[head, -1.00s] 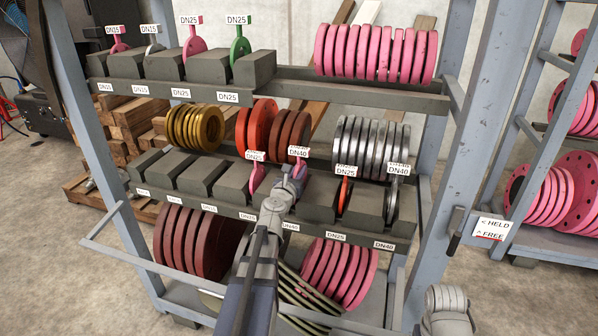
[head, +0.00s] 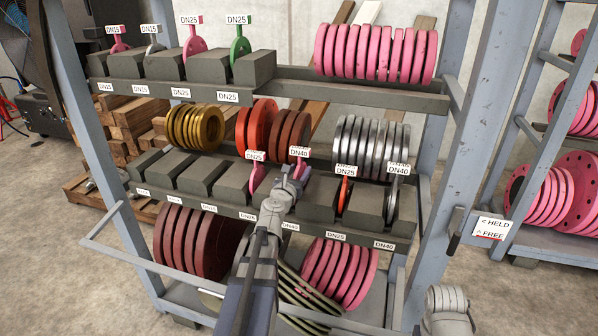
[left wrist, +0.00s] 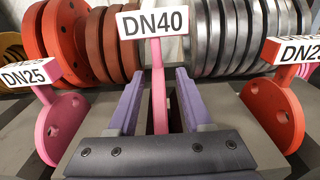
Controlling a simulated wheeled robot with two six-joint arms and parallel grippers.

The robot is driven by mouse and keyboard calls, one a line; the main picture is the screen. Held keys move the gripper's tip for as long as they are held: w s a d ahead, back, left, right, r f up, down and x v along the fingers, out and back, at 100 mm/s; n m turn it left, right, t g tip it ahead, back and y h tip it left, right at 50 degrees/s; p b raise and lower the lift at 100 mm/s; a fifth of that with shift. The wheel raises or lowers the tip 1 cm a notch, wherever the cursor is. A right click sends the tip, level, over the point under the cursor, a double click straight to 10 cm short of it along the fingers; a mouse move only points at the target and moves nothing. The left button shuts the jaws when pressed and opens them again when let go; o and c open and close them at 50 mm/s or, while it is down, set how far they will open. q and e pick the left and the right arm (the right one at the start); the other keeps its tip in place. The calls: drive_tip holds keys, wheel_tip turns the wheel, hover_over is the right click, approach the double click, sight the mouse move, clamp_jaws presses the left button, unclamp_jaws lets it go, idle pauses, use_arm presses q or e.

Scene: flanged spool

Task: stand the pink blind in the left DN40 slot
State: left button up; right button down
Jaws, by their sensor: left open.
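The pink blind (head: 302,164) with the DN40 tag stands upright between two grey blocks of the middle shelf, above the left DN40 label (head: 290,227). In the left wrist view its pink stem (left wrist: 158,88) runs down between the fingers, with the tag (left wrist: 153,22) above them. My left gripper (head: 296,179) is open around the stem, with a finger on each side and gaps visible; it also shows in the left wrist view (left wrist: 158,100). The blind's lower disc is hidden behind the gripper.
A pink DN25 blind (head: 257,178) stands left of the gripper and an orange DN25 blind (head: 344,192) to the right. A grey DN40 blind (head: 391,199) stands further right. Rows of red and steel flanges (head: 370,147) stand close behind. Rack posts (head: 432,170) bound the sides.

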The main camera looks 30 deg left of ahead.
sight(295, 178)
use_arm(q)
drive_tip(key=v, duration=0.7)
drive_tip(key=shift+s+d, duration=0.1)
drive_tip(key=shift+s, duration=0.3)
idle(0.4)
